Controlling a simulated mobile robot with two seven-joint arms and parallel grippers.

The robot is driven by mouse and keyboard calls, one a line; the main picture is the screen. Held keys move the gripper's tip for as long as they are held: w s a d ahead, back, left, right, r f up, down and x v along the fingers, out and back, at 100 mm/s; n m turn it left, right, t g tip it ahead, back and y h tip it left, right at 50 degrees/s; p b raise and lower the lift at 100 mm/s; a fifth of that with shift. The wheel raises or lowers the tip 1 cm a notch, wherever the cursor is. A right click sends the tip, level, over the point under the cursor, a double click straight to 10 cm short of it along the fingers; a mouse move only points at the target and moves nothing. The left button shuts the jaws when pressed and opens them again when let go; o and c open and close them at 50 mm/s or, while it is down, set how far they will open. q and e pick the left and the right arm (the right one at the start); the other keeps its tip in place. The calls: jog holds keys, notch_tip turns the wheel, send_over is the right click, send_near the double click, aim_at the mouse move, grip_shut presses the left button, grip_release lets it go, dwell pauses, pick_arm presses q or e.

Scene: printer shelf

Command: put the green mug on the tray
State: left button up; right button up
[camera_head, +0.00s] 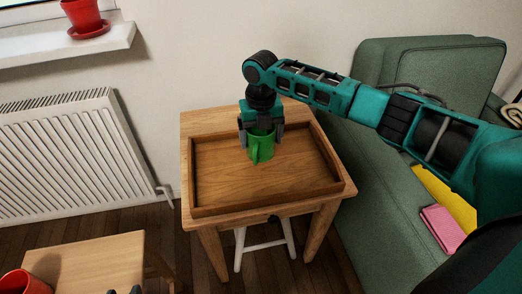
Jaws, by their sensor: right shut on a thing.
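The green mug (261,147) is upright in the grip of my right gripper (262,133), whose two grey fingers close on it from either side. The wooden tray (225,197) is rectangular with a raised rim and lies on a small wooden table. The mug is over the back middle part of the tray, inside its rim as seen from here. I cannot tell whether its base touches the tray floor. Small dark tips at the bottom edge may be my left gripper (125,291); too little shows to tell its state.
The small table (205,122) has a white stool (264,245) under it. A green sofa (372,160) with a pink item (442,228) stands at the right. Another wooden table (90,262) with a red mug (22,283) is at the lower left. The tray floor around the mug is clear.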

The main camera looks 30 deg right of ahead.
aim_at(261, 150)
notch_tip(261, 150, down, 5)
jog(key=shift+r+b, duration=0.2)
jog(key=shift+b, duration=0.4)
jog(key=o, duration=1.1)
jog(key=shift+f, duration=0.15)
notch_tip(261, 150, up, 12)
jog(key=p, duration=0.3)
jog(key=shift+r, duration=0.2)
jog(key=shift+a+f, duration=0.1)
